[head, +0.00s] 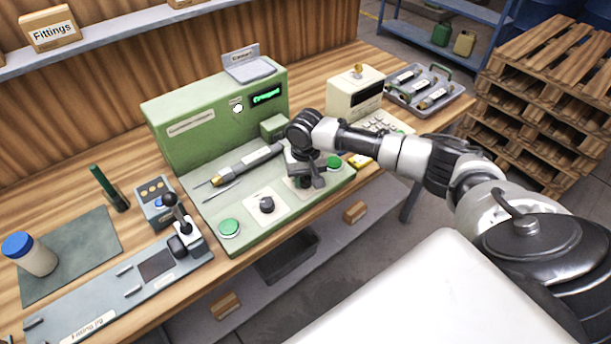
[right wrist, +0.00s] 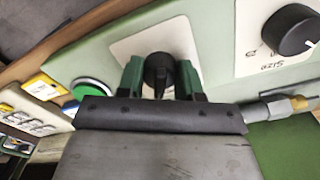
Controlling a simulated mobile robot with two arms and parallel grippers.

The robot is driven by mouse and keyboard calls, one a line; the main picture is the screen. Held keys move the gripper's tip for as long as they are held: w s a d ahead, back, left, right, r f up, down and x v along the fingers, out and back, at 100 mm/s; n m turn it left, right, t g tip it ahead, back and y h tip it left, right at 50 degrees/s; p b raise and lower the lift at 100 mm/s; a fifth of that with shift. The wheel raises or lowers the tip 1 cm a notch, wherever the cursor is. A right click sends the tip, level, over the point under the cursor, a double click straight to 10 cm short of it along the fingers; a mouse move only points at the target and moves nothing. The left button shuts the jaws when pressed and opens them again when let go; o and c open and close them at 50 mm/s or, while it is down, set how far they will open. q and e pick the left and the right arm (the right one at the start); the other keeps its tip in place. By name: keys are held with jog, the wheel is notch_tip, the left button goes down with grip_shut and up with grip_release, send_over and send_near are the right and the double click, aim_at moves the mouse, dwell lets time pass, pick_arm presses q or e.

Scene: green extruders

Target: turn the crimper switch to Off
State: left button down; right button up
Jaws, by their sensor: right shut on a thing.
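The crimper (head: 180,151) is a green machine on the wooden bench, with a lit green display reading what looks like "Crimped" (head: 267,95). My right gripper (head: 303,180) is over the right part of its front panel. In the right wrist view its green fingertips (right wrist: 161,78) are shut on a black switch knob (right wrist: 158,70) on a white plate (right wrist: 130,47). The plate's position labels are hidden, so I cannot tell the setting. A hose fitting (head: 248,162) lies in the crimper. My left gripper is not in view.
A black Size knob (head: 266,205) is beside the gripped switch, with green buttons (head: 229,228) (head: 333,163) on either side. A keypad device (head: 355,92) and a grey tray of fittings (head: 429,92) stand to the right. A fitting jig (head: 110,300) lies left.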

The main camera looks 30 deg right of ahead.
jog(key=n+p, duration=0.2)
jog(key=shift+r+n, duration=0.2)
jog(key=shift+n, duration=0.1)
jog(key=n+p, duration=0.2)
jog(key=shift+n, duration=0.3)
jog(key=n+p, duration=0.1)
jog(key=n, duration=0.1)
jog(key=shift+f+n, duration=0.1)
jog(key=shift+n, duration=0.2)
jog(key=shift+w+n+p, duration=0.1)
jog(key=shift+n+p, duration=0.6)
jog(key=shift+n, duration=1.2)
jog(key=o, duration=0.9)
jog(key=shift+f, duration=0.1)
notch_tip(320, 180, up, 11)
jog(key=shift+f+b, duration=0.1)
jog(key=shift+b, duration=0.75)
